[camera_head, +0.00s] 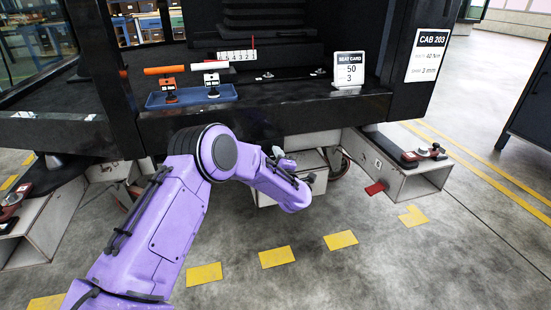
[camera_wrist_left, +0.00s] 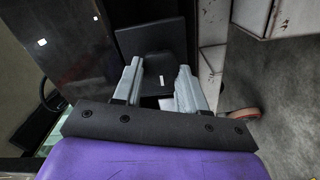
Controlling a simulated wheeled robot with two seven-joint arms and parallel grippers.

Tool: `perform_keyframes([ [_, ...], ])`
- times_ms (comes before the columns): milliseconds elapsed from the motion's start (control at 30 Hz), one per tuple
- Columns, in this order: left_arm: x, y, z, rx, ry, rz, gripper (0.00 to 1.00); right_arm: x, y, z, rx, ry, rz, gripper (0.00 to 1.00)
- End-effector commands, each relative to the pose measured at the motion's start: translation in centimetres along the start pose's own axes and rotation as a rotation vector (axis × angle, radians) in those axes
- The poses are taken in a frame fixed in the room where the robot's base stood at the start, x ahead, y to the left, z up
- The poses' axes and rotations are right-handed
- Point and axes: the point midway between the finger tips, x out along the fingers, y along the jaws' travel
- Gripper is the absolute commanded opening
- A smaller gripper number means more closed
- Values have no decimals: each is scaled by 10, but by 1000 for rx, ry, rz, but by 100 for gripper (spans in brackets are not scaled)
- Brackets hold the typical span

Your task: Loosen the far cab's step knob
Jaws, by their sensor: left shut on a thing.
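The cab marked CAB 203 (camera_head: 270,125) fills the upper part of the head view. A whitish step box (camera_head: 312,190) sits beneath its dark sill. My left arm reaches under the sill's front, and the gripper (camera_head: 282,156) shows only in small part by the box. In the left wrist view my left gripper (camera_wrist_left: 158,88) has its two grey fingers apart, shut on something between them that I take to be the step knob. The knob itself is mostly hidden by the fingers and the dark wrist bar. A dark square plate (camera_wrist_left: 150,48) lies beyond the fingertips. My right gripper is not in view.
A blue tray (camera_head: 190,98) with an orange-handled and a white-handled tool stands on the sill. A seat card (camera_head: 348,70) reading 50 and 3 stands at right. Trolley feet (camera_head: 400,175) jut out at both sides. The front floor with yellow dashes is clear.

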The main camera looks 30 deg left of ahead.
Motion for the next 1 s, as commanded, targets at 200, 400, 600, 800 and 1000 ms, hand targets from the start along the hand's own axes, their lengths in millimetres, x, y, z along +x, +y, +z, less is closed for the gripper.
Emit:
perform_keyframes([
  [200, -1, -4, 1, -201, -3, -4, 11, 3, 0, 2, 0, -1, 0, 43],
  [400, -1, -5, 2, -390, -3, -4, 11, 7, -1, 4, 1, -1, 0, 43],
  [600, -1, -6, 2, -577, -2, -5, 11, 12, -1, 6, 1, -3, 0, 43],
  [800, -1, -6, 3, -738, -3, -4, 11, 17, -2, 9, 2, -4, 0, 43],
  [1000, -1, -6, 3, -858, -2, -4, 11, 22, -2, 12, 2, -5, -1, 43],
])
